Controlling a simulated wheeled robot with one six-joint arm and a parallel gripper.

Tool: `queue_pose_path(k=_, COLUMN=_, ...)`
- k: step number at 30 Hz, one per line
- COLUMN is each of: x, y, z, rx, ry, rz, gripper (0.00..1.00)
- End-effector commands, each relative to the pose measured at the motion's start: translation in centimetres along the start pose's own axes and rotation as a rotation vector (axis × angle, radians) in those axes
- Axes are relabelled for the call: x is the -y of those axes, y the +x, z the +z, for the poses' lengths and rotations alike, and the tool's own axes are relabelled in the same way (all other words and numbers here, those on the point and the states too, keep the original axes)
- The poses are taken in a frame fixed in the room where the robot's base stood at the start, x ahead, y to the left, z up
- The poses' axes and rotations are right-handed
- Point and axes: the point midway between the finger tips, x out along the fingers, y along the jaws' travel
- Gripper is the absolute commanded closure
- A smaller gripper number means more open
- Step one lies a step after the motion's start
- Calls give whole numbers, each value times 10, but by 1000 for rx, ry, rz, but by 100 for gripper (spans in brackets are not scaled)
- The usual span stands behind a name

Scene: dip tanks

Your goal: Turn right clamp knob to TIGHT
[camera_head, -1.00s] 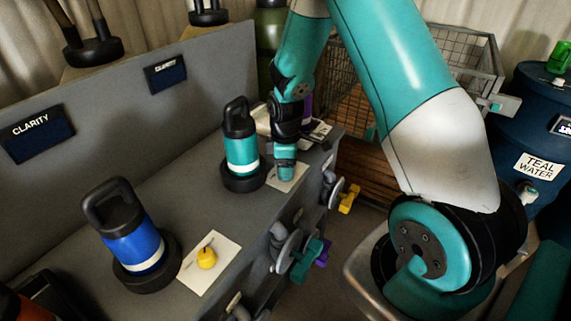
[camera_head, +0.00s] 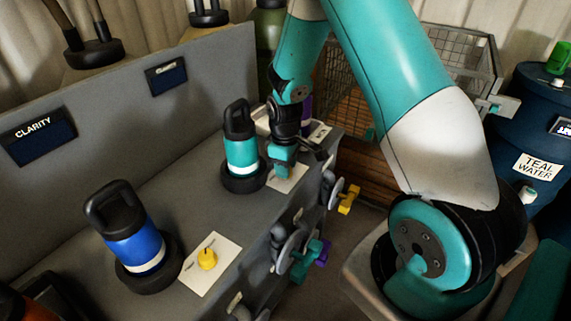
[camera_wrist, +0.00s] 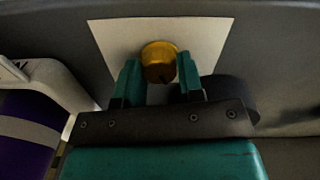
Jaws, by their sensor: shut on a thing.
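The right clamp knob (camera_wrist: 159,60) is a round yellow-orange knob on a white plate (camera_wrist: 110,32) in the wrist view. My gripper (camera_wrist: 160,72) is shut on it, with one teal finger on each side. In the head view my gripper (camera_head: 283,172) points down at the white plate (camera_head: 294,183) beside the teal bottle, and hides the knob there. The plate's labels and the knob's pointer cannot be read. Another yellow knob (camera_head: 207,259) sits on its own white plate (camera_head: 222,250), nearer the camera.
A teal bottle (camera_head: 241,153) in a black ring stands just left of my gripper. A blue bottle (camera_head: 137,240) stands nearer. Valves with a yellow handle (camera_head: 349,199) and a teal handle (camera_head: 305,262) stick out from the tank front. A purple object (camera_wrist: 25,135) shows in the wrist view.

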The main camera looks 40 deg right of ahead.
Motion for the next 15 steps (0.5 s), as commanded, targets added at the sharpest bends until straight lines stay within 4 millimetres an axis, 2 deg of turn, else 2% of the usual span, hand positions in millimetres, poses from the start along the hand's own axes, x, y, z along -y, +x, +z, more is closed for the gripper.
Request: queue_pose_path(k=15, x=0, y=-2, z=-1, rx=12, ry=491, rz=1, gripper=89)
